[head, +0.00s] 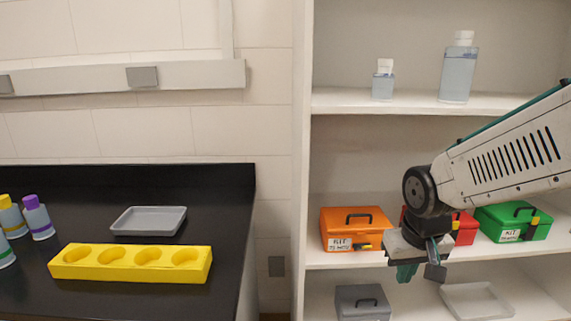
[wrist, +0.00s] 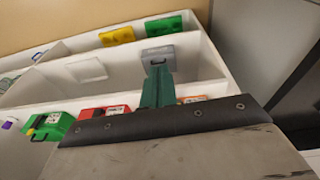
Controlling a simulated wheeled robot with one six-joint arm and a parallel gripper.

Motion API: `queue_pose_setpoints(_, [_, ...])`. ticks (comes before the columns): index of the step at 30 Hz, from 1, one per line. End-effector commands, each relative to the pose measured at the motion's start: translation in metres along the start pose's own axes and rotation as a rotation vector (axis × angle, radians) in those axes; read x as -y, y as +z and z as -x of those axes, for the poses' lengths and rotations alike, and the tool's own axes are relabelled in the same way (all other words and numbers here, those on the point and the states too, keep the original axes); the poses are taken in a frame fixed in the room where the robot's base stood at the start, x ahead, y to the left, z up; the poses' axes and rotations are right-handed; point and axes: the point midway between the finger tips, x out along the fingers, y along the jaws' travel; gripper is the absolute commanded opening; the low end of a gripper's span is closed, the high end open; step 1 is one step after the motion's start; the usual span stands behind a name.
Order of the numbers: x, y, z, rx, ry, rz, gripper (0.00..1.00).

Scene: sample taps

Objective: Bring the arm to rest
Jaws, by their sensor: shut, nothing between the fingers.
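My gripper (head: 421,272) hangs at the end of my arm on the right of the head view, in front of the shelf unit. It points downward and holds nothing. In the wrist view its teal fingers (wrist: 158,88) are together, with nothing between them. The gripper hides part of a red kit box (head: 464,228) on the middle shelf.
The shelf (head: 340,258) holds an orange kit box (head: 356,229) and a green one (head: 513,222). Below are a grey box (head: 362,303) and a pale tray (head: 477,300). The black counter (head: 226,215) at left carries a yellow rack (head: 131,264), grey tray (head: 148,220) and several bottles.

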Motion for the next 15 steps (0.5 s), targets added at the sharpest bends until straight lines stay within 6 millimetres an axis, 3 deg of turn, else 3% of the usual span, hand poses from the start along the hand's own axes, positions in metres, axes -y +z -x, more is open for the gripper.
queue_pose_setpoints(9, [-0.012,0.112,0.076,0.169,-0.018,-0.001,0.00])
queue_pose_setpoints(12, [-0.013,0.139,0.094,0.174,-0.028,-0.010,0.00])
queue_pose_setpoints(15, [-0.015,0.153,0.105,0.145,-0.032,-0.021,0.00])
